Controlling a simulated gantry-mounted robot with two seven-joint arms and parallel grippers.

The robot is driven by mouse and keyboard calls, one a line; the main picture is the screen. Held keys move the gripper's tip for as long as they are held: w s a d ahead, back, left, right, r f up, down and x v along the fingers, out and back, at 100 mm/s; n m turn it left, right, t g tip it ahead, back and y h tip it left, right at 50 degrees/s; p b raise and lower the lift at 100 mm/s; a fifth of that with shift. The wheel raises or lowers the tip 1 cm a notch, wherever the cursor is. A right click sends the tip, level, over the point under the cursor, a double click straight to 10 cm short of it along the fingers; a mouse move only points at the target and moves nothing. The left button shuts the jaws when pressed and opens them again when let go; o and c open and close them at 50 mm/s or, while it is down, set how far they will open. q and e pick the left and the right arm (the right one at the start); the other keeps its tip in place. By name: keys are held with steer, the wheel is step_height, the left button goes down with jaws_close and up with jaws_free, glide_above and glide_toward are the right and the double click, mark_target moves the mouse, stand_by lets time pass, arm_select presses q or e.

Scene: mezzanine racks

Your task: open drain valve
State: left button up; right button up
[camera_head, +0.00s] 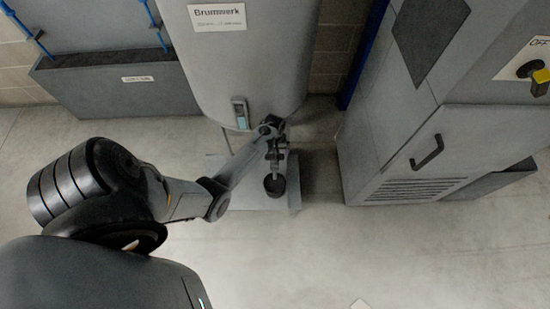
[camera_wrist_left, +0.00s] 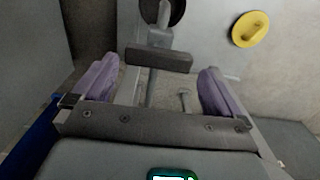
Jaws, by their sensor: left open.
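The grey tank (camera_head: 245,60) stands at the top middle of the head view, with valve fittings (camera_head: 275,155) below its lower edge. A small dark cup (camera_head: 275,185) sits under these fittings. My left arm reaches in from the left, and my left gripper (camera_head: 272,130) is at the tank's underside by the fittings. In the left wrist view my left gripper (camera_wrist_left: 159,68) is open, its purple fingers apart. A grey bar-shaped handle (camera_wrist_left: 158,58) on a stem lies between the fingertips, with gaps on both sides. My right gripper is out of view.
A grey cabinet (camera_head: 440,150) with a black handle and an OFF switch (camera_head: 538,75) stands at the right. A low grey bin (camera_head: 120,90) is at the left. A yellow knob (camera_wrist_left: 250,29) shows in the wrist view.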

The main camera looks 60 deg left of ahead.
mark_target(274, 157)
arm_select(q)
steer(key=shift+f+b, duration=1)
steer(key=shift+f, duration=1.55)
steer(key=c, duration=0.6)
